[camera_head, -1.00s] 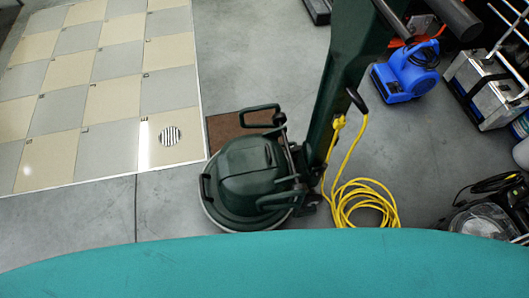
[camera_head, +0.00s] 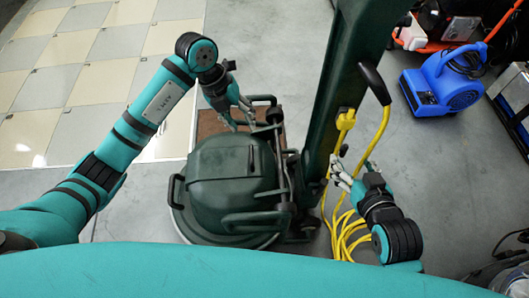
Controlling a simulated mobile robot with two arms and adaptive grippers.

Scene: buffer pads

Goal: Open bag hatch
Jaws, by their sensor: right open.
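A dark green floor buffer (camera_head: 225,183) stands on the grey floor in the middle of the head view, with a tall green column (camera_head: 345,85) rising on its right. A black-green bar handle (camera_head: 262,100) sits at the far side of its housing. My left gripper (camera_head: 240,122) is above the far edge of the housing, beside that handle; its fingertips are small and partly overlap the machine, so I cannot tell its opening or contact. My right gripper (camera_head: 340,174) is open and empty, right of the column's lower part. I cannot pick out a bag hatch clearly.
A yellow cord (camera_head: 345,118) hangs from the column and lies coiled on the floor by my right gripper. A brown mat (camera_head: 212,124) lies behind the buffer. A blue blower (camera_head: 440,82) stands at the right. Bare floor lies between it and the buffer.

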